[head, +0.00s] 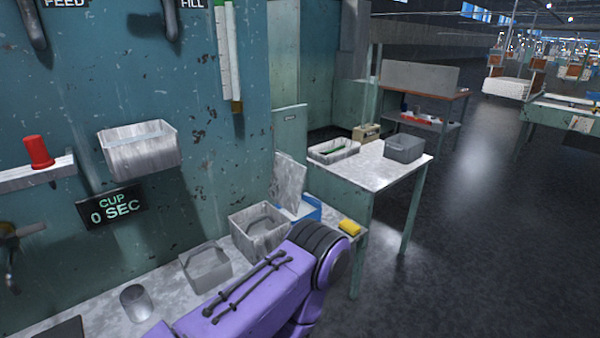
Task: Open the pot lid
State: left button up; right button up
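I cannot make out a clear pot or pot lid in the head view. Several open grey containers stand along the bench: a metal cup (136,303) at the lower left, a square bin (205,268), and a larger bin (259,232) behind my purple arm. A dark grey box (404,148) stands on the side table; I cannot tell whether its top is a lid. My purple arm crosses the lower middle, in front of the bench. Neither gripper is in view.
A teal machine wall (225,130) rises behind the bench, with a white wall bin (139,148), a red knob (38,152) and a "CUP 0 SEC" display (115,207). A yellow sponge (349,227) lies right of my arm. Open floor (470,230) spreads at right.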

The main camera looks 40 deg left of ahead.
aim_at(286, 184)
jog(key=z, duration=1.1)
jog(key=i, duration=1.2)
jog(key=u, duration=2.25)
